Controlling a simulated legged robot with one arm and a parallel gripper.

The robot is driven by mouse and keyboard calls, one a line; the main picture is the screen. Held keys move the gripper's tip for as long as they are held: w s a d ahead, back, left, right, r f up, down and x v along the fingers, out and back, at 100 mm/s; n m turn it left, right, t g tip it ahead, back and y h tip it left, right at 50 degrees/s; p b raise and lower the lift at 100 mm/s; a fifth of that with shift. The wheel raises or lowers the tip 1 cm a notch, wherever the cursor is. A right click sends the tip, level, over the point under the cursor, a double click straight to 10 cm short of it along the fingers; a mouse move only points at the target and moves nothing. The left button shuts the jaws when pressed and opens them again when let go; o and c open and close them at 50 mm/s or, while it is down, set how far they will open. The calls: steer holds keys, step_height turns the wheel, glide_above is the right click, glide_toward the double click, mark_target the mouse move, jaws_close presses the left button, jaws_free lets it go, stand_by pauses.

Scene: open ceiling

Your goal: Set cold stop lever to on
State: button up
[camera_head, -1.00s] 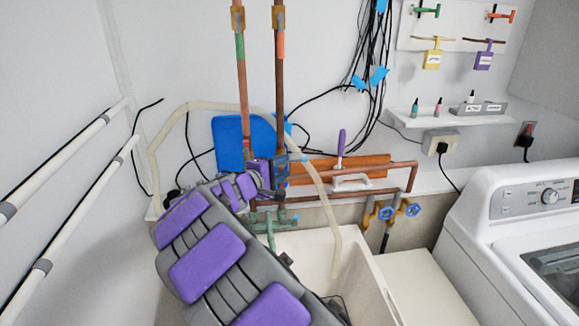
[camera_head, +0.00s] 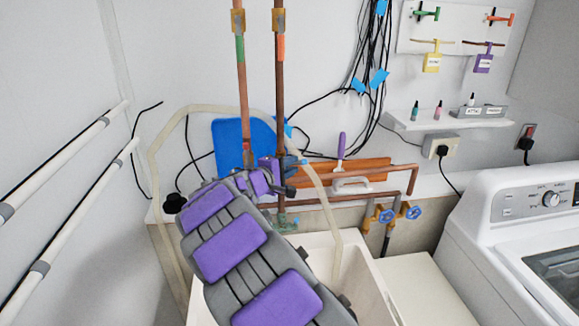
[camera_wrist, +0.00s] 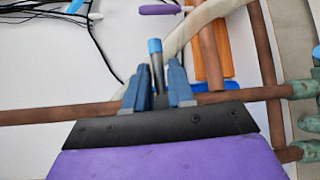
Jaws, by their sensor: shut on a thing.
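The cold stop lever (camera_wrist: 155,47) is a thin dark stem with a blue tip. In the wrist view it stands up between the two blue-grey fingers of my gripper (camera_wrist: 158,90). My gripper is shut on the lever, and its tip sticks out beyond the fingers. In the head view my gripper (camera_head: 290,168) is at the copper pipes above the sink. My arm hides part of the valve there, and I cannot make out the lever clearly in that view.
A vertical copper pipe (camera_head: 280,100) rises behind my gripper. A pale hose (camera_head: 325,195) loops over into the white sink (camera_head: 375,290). Blue-handled taps (camera_head: 386,216) sit to the right. A washing machine (camera_head: 520,210) stands at the right. Black cables hang on the wall.

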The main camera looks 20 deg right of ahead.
steer(key=shift+r, duration=0.1)
jaws_close()
steer(key=shift+r, duration=0.15)
stand_by(0.6)
